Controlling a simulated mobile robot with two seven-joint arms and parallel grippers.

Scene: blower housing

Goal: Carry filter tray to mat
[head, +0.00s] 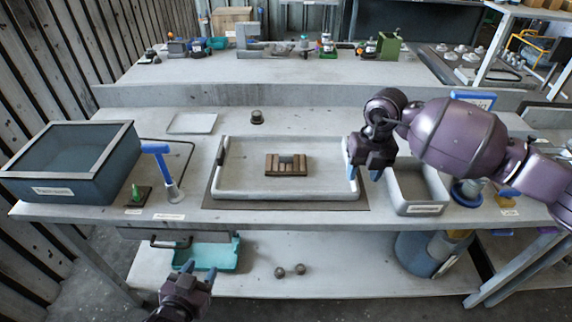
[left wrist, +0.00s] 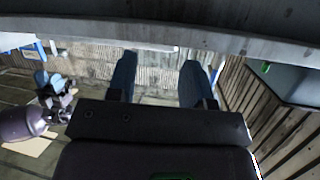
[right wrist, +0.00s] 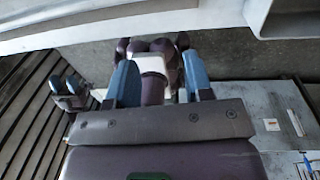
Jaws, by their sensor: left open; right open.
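A pale, shallow filter tray (head: 240,192) lies flat on a dark grey mat (head: 215,203) in the middle of the bench. It has dark handles at its left and right ends and holds a brown slatted block (head: 286,170). My right gripper (head: 364,173) is open and points down at the tray's right end; I cannot tell whether it touches. The pale rim of what looks like the tray (right wrist: 140,25) crosses the top of the right wrist view. My left gripper (head: 200,269) is open and empty, low in front of the bench; its fingers show apart in the left wrist view (left wrist: 156,82).
A grey bin (head: 418,190) stands close right of the tray. A teal tray (head: 215,256) sits on the lower shelf.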

